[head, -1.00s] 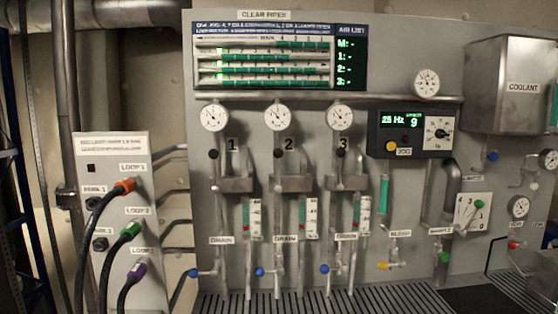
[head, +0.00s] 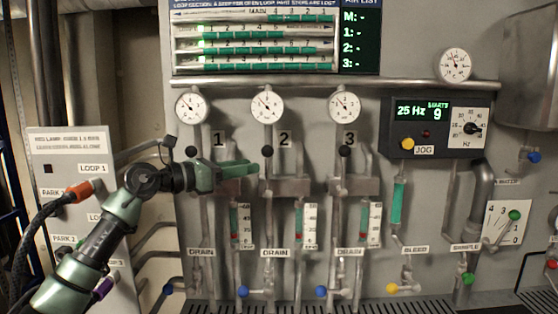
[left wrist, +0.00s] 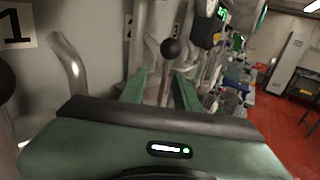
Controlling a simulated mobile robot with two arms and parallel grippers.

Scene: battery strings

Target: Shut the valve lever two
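Valve lever two is a thin upright metal lever with a black ball knob (head: 267,151), below the gauge over the number 2. In the head view my left gripper (head: 252,169) reaches across from the left, its fingertips close to the lever just below the knob. In the left wrist view the left gripper (left wrist: 160,90) is open, with its two green fingers apart. The lever's stem and black knob (left wrist: 173,48) show between the fingers, farther out; I cannot tell whether they touch. My right gripper is not in view.
Lever one's black knob (head: 191,151) is close above my left gripper, and lever three's knob (head: 345,151) stands to the right. Gauges hang above under a horizontal pipe (head: 300,83). A hose panel (head: 65,145) is at the left. Blue drain handles (head: 243,291) sit low.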

